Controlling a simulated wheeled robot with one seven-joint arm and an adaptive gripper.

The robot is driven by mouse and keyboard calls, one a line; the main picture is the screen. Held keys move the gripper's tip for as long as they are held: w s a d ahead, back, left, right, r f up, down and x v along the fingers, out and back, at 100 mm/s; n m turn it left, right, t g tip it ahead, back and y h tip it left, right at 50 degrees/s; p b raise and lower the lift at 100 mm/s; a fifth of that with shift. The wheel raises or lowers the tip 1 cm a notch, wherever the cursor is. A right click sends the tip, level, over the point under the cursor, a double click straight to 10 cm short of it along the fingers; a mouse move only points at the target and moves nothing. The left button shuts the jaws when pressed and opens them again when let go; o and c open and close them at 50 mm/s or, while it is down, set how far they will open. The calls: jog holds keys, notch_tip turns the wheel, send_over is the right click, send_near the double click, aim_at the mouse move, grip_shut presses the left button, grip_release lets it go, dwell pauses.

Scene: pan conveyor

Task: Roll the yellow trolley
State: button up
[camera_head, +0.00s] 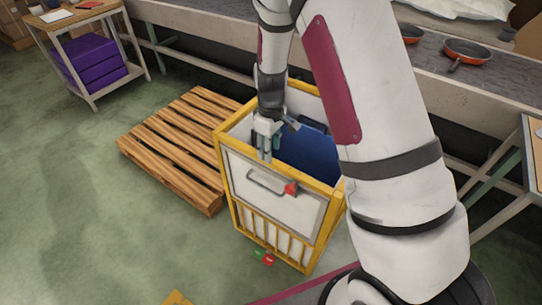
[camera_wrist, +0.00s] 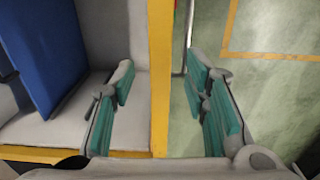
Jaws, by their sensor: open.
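The yellow trolley (camera_head: 220,155) stands on the green floor in the middle of the head view. It has a yellow frame, white panels and a grey bar handle (camera_head: 268,183) on its near side. A blue panel (camera_head: 307,155) is inside it. My gripper (camera_head: 266,155) is open and points down at the trolley's near top edge. In the wrist view, the yellow rim (camera_wrist: 160,75) runs between my open fingers (camera_wrist: 160,105), one pair on each side. My arm hides the trolley's right part.
A wooden pallet (camera_head: 180,145) lies on the floor just left of the trolley. A conveyor (camera_head: 190,35) with orange pans (camera_head: 467,51) runs behind. A small table (camera_head: 70,15) with purple boxes (camera_head: 95,60) stands at the back left. The floor at the front left is mostly clear.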

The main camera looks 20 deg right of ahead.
jog(key=shift+f, duration=2)
jog(key=shift+c, duration=0.3)
grip_shut()
